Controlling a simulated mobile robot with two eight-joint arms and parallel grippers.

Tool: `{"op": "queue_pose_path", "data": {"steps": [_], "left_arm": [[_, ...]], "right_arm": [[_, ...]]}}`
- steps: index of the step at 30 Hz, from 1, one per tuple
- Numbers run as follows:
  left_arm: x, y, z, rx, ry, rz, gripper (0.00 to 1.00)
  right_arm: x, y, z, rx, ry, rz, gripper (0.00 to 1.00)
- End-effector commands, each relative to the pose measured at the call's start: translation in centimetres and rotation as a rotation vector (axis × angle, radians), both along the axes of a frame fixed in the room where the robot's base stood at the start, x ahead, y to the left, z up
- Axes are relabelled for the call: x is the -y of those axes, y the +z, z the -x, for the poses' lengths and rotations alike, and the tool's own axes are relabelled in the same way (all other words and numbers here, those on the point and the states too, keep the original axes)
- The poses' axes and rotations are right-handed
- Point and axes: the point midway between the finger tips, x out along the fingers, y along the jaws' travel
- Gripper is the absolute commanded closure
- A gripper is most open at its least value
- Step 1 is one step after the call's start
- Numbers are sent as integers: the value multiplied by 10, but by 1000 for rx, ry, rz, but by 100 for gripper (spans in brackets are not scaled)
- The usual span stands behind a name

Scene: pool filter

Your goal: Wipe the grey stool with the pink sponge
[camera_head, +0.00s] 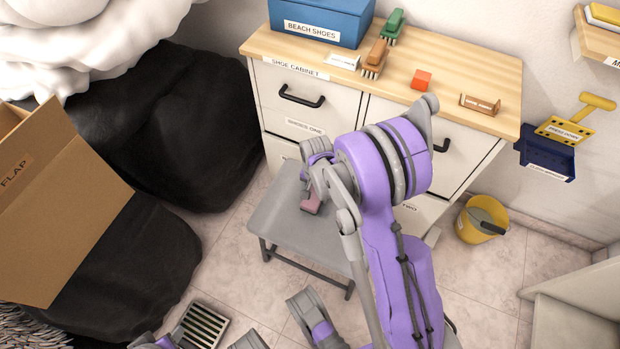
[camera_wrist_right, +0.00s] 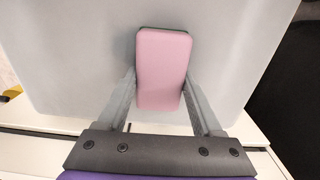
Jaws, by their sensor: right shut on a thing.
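The pink sponge (camera_wrist_right: 163,62) is held between the two grey fingers of my right gripper (camera_wrist_right: 161,88) in the right wrist view. In the head view the sponge (camera_head: 310,204) shows below my right gripper (camera_head: 312,190), over the seat of the grey stool (camera_head: 275,222). The stool's pale seat (camera_wrist_right: 80,60) fills most of the wrist view behind the sponge. I cannot tell whether the sponge touches the seat. My right arm hides the stool's right part. No left gripper fingers can be made out in the head view.
The wooden-topped shoe cabinet (camera_head: 440,77) stands behind the stool. Black bean bags (camera_head: 190,120) and a cardboard box (camera_head: 70,210) are at left. A yellow bucket (camera_head: 480,222) stands at right. A floor grate (camera_head: 203,327) lies in front.

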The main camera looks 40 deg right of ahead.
Motion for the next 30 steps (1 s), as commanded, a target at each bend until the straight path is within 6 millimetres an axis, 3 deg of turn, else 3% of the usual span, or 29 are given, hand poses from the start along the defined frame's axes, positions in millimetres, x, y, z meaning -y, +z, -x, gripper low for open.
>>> {"op": "queue_pose_path", "data": {"steps": [2,18,30], "left_arm": [[0,9,1,2,0,0,50],[0,44,5,13,0,0,50],[0,51,6,16,0,0,50]], "right_arm": [[1,20,1,1,0,0,85],[6,67,0,1,10,0,85],[7,79,0,0,13,0,85]]}}
